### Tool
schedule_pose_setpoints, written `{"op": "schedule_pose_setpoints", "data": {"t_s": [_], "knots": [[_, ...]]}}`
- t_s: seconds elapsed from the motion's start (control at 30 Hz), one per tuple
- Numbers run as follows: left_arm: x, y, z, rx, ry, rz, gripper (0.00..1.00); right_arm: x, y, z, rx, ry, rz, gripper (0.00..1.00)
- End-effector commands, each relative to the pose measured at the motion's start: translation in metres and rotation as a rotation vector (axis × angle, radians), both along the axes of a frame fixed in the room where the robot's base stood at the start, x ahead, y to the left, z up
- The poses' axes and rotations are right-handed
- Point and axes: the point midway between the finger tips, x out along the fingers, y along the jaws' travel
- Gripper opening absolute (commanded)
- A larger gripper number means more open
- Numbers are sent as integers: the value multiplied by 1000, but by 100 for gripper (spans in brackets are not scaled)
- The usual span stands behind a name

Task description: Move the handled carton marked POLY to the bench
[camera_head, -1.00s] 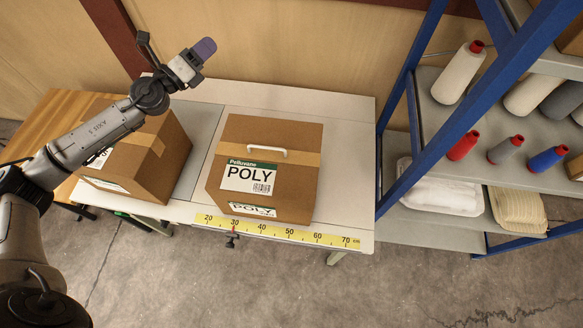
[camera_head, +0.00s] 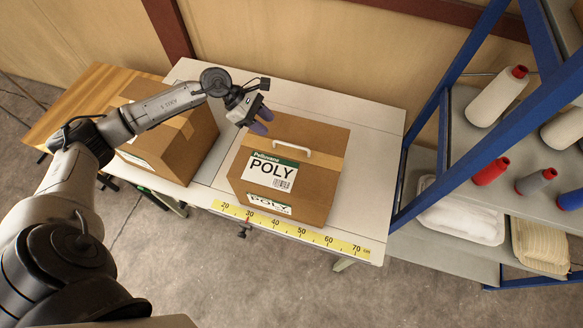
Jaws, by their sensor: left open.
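The brown carton marked POLY (camera_head: 318,187) stands on a white bench (camera_head: 360,185). It has a white handle (camera_head: 291,146) on top, tan tape and a green and white label (camera_head: 271,171). My left gripper (camera_head: 262,120) is open and empty, with its purple-grey fingertips just above and beyond the carton's back left corner, left of the handle. A small gap or touch with the carton cannot be told. My right gripper is not in view.
A second brown carton (camera_head: 192,133) stands to the left, partly behind my left arm. A wooden surface (camera_head: 85,93) lies beyond it. A yellow ruler (camera_head: 290,229) runs along the bench's front edge. A blue-framed shelf (camera_head: 540,55) with thread cones (camera_head: 497,97) stands at the right.

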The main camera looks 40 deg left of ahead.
Motion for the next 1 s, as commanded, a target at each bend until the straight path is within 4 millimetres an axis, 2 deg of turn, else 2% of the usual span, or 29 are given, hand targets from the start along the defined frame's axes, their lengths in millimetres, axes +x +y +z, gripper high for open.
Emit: {"op": "schedule_pose_setpoints", "data": {"t_s": [0.2,0.4,0.57,0.83,1.0], "knots": [[11,-26,-24,-5,0,1,40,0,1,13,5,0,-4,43],[18,-38,-39,-4,0,3,40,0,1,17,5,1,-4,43],[19,-42,-43,-2,0,3,40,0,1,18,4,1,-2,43],[26,-63,-62,-6,3,4,40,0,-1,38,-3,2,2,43],[31,-73,-76,-5,0,4,40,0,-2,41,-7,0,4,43]]}}
